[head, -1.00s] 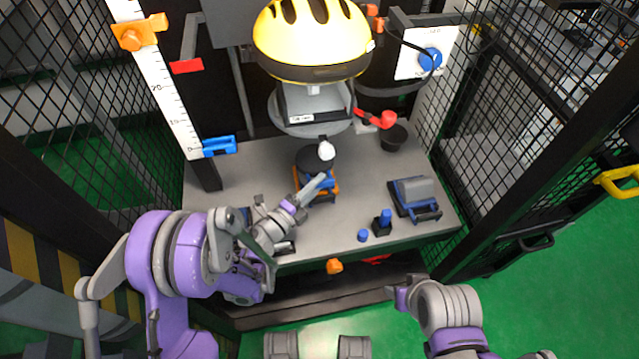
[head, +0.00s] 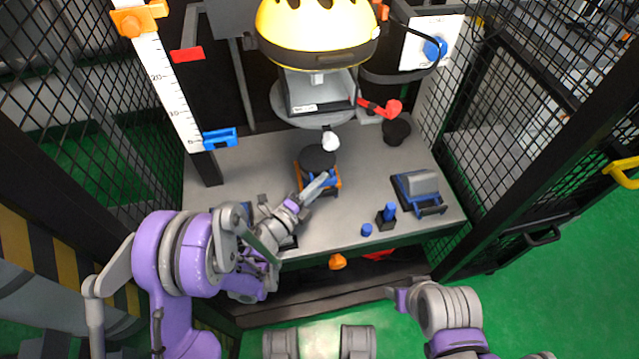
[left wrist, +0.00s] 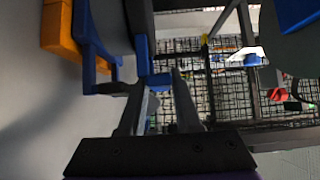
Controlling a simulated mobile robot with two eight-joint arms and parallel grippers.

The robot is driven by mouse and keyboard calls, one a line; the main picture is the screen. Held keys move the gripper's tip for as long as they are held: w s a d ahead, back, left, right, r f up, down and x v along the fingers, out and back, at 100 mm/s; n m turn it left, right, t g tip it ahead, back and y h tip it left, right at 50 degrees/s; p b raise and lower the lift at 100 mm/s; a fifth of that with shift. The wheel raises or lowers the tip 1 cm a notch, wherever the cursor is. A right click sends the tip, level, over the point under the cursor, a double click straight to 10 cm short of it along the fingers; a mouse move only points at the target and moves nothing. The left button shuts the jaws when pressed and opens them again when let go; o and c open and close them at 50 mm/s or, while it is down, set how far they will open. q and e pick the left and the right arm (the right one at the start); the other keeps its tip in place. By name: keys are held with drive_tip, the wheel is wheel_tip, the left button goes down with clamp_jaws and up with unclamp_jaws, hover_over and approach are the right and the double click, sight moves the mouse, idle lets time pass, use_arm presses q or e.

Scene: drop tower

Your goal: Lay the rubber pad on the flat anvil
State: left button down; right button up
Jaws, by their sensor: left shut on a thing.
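A black round disc (head: 318,158), which looks like the rubber pad, sits near the middle of the bench at an orange and blue piece (head: 334,180). My left gripper (head: 326,182) reaches it from the lower left. In the left wrist view my fingers (left wrist: 158,82) are shut on a blue tab (left wrist: 143,52) on the edge of a dark grey body, with orange (left wrist: 58,28) beside it. A round grey plate (head: 290,112) under the yellow helmet may be the flat anvil; I cannot tell for sure. My right gripper (head: 393,293) is low, off the bench's front.
The yellow helmet (head: 316,30) hangs over the plate. A white ball (head: 331,141) shows just behind the disc. A black cup (head: 397,131), a grey and blue block (head: 417,189) and blue pegs (head: 388,213) stand to the right. Mesh walls flank the bench.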

idle(0.3)
use_arm(q)
drive_tip(key=c, duration=0.5)
unclamp_jaws()
drive_tip(key=shift+p+v, duration=0.5)
drive_tip(key=shift+v, duration=3.25)
